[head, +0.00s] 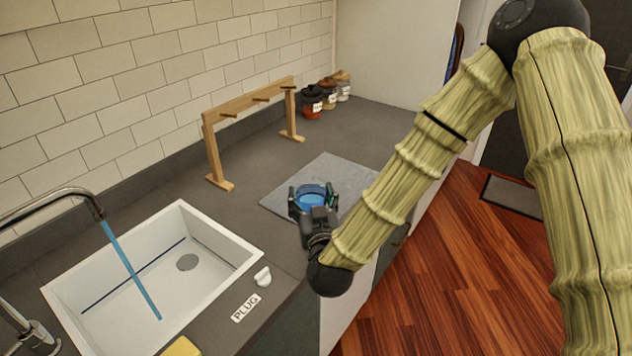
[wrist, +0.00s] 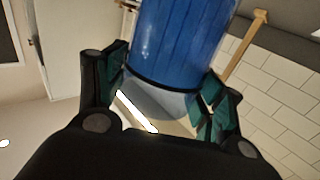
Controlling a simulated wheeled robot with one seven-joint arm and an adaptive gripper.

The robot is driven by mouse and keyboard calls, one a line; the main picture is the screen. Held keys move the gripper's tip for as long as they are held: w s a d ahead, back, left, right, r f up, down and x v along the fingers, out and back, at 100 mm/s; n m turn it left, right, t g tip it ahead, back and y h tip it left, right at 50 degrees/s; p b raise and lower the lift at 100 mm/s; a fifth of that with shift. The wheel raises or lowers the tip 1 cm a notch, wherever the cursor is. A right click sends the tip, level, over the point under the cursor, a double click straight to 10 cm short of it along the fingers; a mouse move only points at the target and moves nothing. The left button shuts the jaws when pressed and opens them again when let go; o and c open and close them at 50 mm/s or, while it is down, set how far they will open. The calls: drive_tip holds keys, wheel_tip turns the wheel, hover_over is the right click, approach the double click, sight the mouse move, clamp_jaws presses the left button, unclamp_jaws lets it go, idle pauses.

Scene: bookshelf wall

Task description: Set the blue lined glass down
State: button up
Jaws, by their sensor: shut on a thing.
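The blue lined glass (head: 312,200) is between the fingers of my gripper (head: 313,194), which is shut on it. In the head view I look down into its blue inside, over the grey mat (head: 328,167). I cannot tell whether its base touches the mat. In the wrist view the glass (wrist: 180,42) shows a blue, lined wall, a dark band and a clear part near my palm. My gripper (wrist: 163,85) has a dark green finger on each side of it.
A wooden rack with pegs (head: 250,102) stands behind the mat, against the tiled wall. Several jars (head: 312,101) stand at the back. A white sink (head: 215,235) with running water (head: 130,268) is at left. The mat's back part is clear.

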drive_tip(key=shift+w+d+f+p, duration=0.2)
drive_tip(key=shift+w+f+p, duration=0.6)
drive_tip(key=shift+w, duration=1)
drive_tip(key=shift+w+d+f+p, duration=0.15)
drive_tip(key=shift+w+f+p, duration=0.65)
drive_tip(key=shift+w, duration=1)
drive_tip(key=shift+w+d+f+p, duration=0.2)
drive_tip(key=shift+w+f+p, duration=0.6)
drive_tip(key=shift+w, duration=1)
drive_tip(key=o, duration=1.7)
drive_tip(key=shift+c, duration=0.2)
drive_tip(key=shift+r, duration=0.2)
drive_tip(key=s+b, duration=0.1)
drive_tip(key=s, duration=0.3)
drive_tip(key=s+d+b, duration=0.1)
drive_tip(key=s+b, duration=0.1)
drive_tip(key=s, duration=0.2)
drive_tip(key=s+d+b, duration=0.1)
drive_tip(key=s, duration=0.3)
drive_tip(key=shift+f+b, duration=0.1)
drive_tip(key=shift+b, duration=0.2)
